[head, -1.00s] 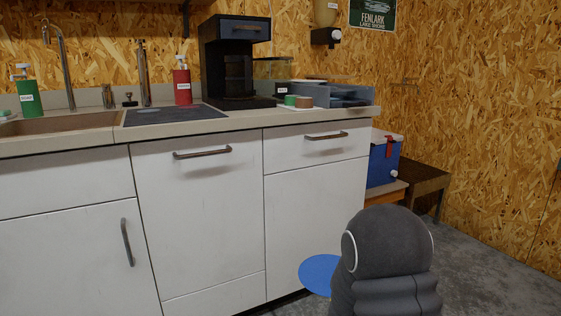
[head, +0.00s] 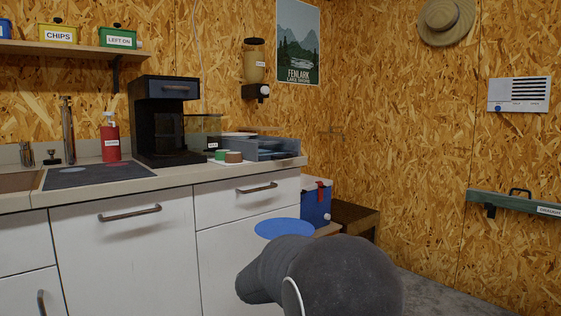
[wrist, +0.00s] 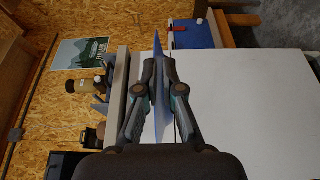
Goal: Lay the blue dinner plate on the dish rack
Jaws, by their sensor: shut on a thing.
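The blue dinner plate (head: 284,227) shows beyond my dark arm in the head view, in front of the white cabinet and below counter height. In the wrist view the plate (wrist: 157,45) is seen nearly edge-on. My gripper (wrist: 158,68) is shut on it, with a finger on each side. In the head view my arm hides the gripper. A grey-blue open-topped holder (head: 278,149), which looks like the dish rack, stands at the right end of the counter, above and beyond the plate. Its inside is only partly visible.
A black coffee machine (head: 167,120) stands left of the holder. Small green and brown rolls (head: 234,157) sit at the holder's front left. A blue cooler (head: 316,205) stands beyond the counter's right end.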

